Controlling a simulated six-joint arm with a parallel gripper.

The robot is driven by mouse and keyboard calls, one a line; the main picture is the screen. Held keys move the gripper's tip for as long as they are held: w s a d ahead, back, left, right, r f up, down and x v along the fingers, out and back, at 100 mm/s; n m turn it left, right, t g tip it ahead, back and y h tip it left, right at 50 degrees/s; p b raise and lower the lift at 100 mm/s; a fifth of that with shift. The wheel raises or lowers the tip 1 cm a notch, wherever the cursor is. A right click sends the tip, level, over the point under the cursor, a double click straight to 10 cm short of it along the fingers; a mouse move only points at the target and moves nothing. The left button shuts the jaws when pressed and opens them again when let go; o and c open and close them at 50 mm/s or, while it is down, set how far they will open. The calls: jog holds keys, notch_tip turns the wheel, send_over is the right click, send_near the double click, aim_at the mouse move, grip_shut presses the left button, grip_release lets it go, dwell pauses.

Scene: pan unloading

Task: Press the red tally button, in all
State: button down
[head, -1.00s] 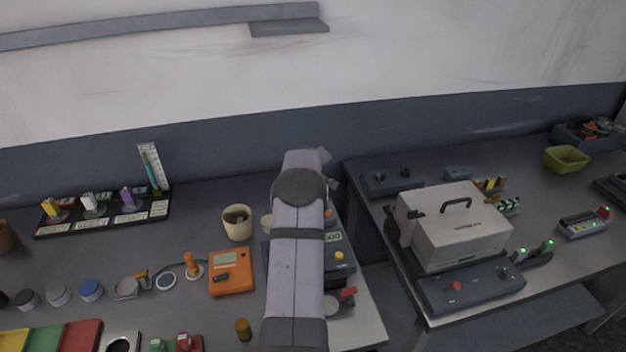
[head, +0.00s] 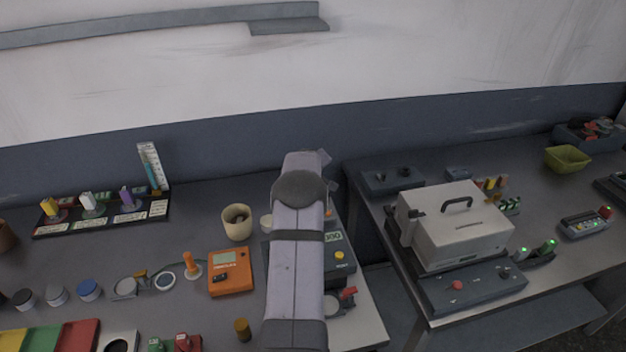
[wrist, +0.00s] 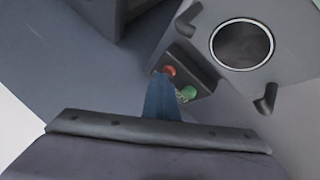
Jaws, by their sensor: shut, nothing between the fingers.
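In the wrist view a red button (wrist: 169,71) and a green button (wrist: 187,92) sit side by side on a small dark box. My gripper (wrist: 163,80) is shut, its blue fingers reaching up from the bottom of the view. The fingertips are right beside the red button in the picture; I cannot tell whether they touch it. In the head view my arm hides the gripper. A red item (head: 183,342) and a green item (head: 155,345) show at the bottom edge there; I cannot tell if they are these same buttons.
A grey plate with a round opening (wrist: 242,43) and dark hooks lies beside the button box. In the head view an orange device (head: 230,272) and a cream cup (head: 237,222) stand left of my arm. A white lidded machine (head: 455,225) stands on the right table.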

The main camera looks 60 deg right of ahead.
dwell(0.3)
jog(key=shift+r+p, duration=0.7)
jog(key=shift+r, duration=0.2)
jog(key=shift+r, duration=0.1)
jog(key=shift+r+p, duration=1.8)
jog(key=shift+r, duration=0.65)
